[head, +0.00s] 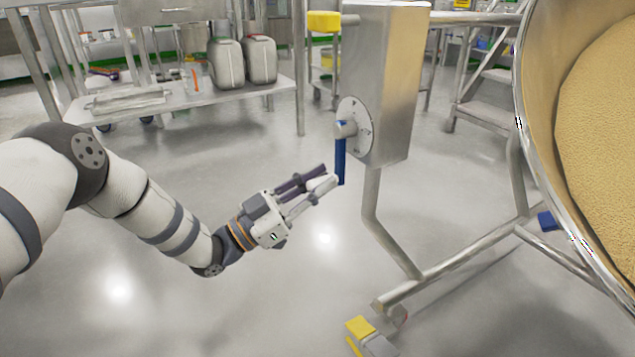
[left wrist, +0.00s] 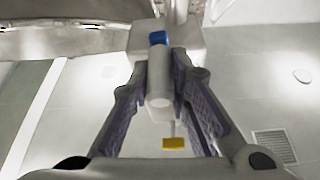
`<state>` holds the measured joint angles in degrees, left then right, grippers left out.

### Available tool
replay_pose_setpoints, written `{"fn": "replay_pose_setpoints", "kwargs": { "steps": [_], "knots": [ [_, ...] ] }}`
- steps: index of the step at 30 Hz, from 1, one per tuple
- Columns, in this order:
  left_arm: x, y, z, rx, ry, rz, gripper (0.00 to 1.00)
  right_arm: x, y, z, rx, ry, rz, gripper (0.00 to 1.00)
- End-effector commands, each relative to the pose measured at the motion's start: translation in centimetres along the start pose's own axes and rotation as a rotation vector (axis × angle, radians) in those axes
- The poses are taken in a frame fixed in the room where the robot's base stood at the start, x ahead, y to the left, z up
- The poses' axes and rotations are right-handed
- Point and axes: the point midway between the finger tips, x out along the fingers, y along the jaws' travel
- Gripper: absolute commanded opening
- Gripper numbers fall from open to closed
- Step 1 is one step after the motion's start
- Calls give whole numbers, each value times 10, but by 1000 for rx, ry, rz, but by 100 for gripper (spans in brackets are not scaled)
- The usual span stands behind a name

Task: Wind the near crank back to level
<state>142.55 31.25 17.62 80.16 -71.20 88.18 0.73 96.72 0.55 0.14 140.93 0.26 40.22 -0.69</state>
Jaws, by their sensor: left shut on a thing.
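The near crank has a blue arm (head: 341,160) that hangs almost straight down from a grey hub on a round white marked dial (head: 358,112). The dial is on the side of a steel gearbox housing (head: 388,80). My left gripper (head: 322,178) is shut on the crank's pale handle, at the lower end of the blue arm. In the left wrist view the pale round handle (left wrist: 160,88) lies between the two finger pads, with a bit of the blue crank arm (left wrist: 158,38) beyond it. The fingers partly hide the handle in the head view. My right gripper is not in view.
A large steel vessel (head: 524,110) of tan granules stands at the right on a tubular frame (head: 450,262). A yellow caster pedal (head: 360,327) is on the floor below. A steel table (head: 215,98) with two canisters stands at the back left. Open floor lies between.

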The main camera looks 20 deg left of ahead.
Motion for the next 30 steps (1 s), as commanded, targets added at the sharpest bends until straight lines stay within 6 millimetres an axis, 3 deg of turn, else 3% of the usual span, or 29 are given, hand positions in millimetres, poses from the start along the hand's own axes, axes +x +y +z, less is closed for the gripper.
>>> {"fn": "replay_pose_setpoints", "kwargs": {
  "steps": [14,30],
  "knots": [
    [1,15,-4,-123,-2,-39,0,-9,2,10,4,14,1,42],
    [11,53,-28,-576,-4,-225,0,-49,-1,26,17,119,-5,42]
  ]
}}
